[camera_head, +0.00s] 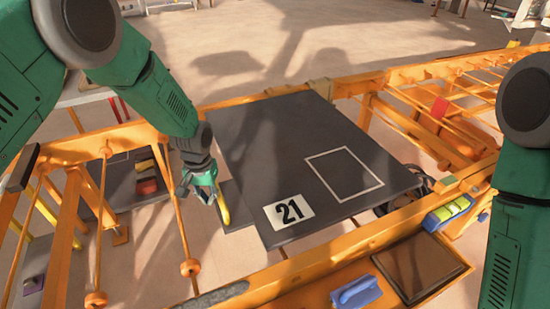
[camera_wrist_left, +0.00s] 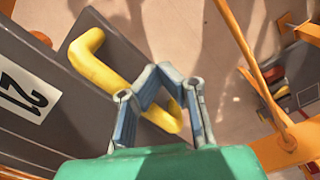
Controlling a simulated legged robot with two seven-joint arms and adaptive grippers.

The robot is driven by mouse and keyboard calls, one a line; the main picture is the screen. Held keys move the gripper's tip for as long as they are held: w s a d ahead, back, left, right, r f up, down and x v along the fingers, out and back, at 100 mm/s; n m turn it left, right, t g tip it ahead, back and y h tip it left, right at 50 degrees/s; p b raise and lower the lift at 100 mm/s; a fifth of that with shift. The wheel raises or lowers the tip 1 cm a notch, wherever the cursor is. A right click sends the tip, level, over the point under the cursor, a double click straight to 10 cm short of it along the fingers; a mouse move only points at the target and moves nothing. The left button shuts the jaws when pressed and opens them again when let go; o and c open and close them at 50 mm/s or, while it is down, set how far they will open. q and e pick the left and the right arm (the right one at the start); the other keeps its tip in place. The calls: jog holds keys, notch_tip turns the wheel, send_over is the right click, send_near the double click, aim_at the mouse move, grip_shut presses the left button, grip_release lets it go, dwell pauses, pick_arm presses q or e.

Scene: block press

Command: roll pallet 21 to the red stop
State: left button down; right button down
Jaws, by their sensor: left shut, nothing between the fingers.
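Pallet 21 (camera_head: 265,150) is a dark flat board on the orange roller frame, with a white "21" label (camera_head: 290,211) and a white square outline. A yellow handle (camera_head: 223,208) is on a dark plate at its left side; it also shows in the left wrist view (camera_wrist_left: 95,68). My left gripper (camera_head: 207,197) is beside the handle, shut and empty. In the left wrist view its fingers (camera_wrist_left: 162,72) overlap part of the handle; I cannot tell whether they touch. The red stop (camera_head: 440,107) is on the rails at right. My right arm shows at right, its gripper out of view.
Orange rails (camera_head: 470,85) run on to the right past the pallet. A dark tray (camera_head: 432,266) and a blue-handled item (camera_head: 356,292) are at the front. A holder with coloured blocks (camera_head: 447,213) is at right. Blocks (camera_head: 146,178) lie on a dark panel at left.

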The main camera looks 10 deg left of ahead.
aim_at(220, 192)
pick_arm(q)
jog(key=w+d, duration=0.1)
jog(key=w+d+b, duration=0.1)
jog(key=d, duration=0.1)
jog(key=w+d+b, duration=0.1)
jog(key=d, duration=0.1)
jog(key=w+d+b, duration=0.1)
jog(key=d, duration=0.1)
jog(key=w+d+b, duration=0.1)
jog(key=w+d, duration=0.1)
jog(key=shift+d+f, duration=0.1)
jog(key=shift+d, duration=0.15)
jog(key=shift+w+d+b, duration=0.4)
jog(key=shift+d, duration=0.3)
jog(key=shift+w+d+b, duration=0.35)
jog(key=shift+d+b, duration=0.05)
jog(key=shift+d, duration=0.25)
